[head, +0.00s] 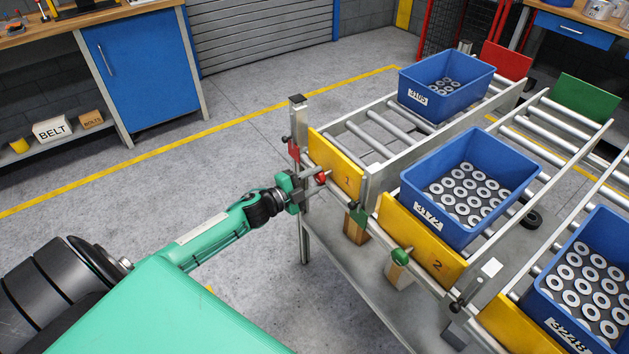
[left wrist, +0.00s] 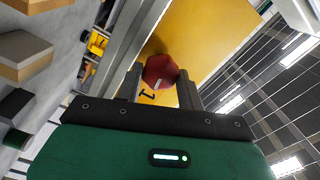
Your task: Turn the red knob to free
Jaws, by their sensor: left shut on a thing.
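The red knob (head: 321,178) sits at the front of the roller lane whose yellow plate (head: 338,163) is marked 1. In the left wrist view the red knob (left wrist: 160,70) shows between the two fingers, with a short pale mark on its face. My left gripper (head: 314,180) has come in from the left and is shut on the knob, one finger on each side. The fingers hide part of the knob's sides. No words for the knob's positions can be read. My right gripper is not in view.
A green knob (head: 401,257) is at lane 2, below its yellow plate. Blue crates with metal rings stand on the lanes, including a far crate (head: 446,87) on lane 1 and a nearer crate (head: 469,189). A metal post (head: 298,117) rises close to my gripper. The floor at left is clear.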

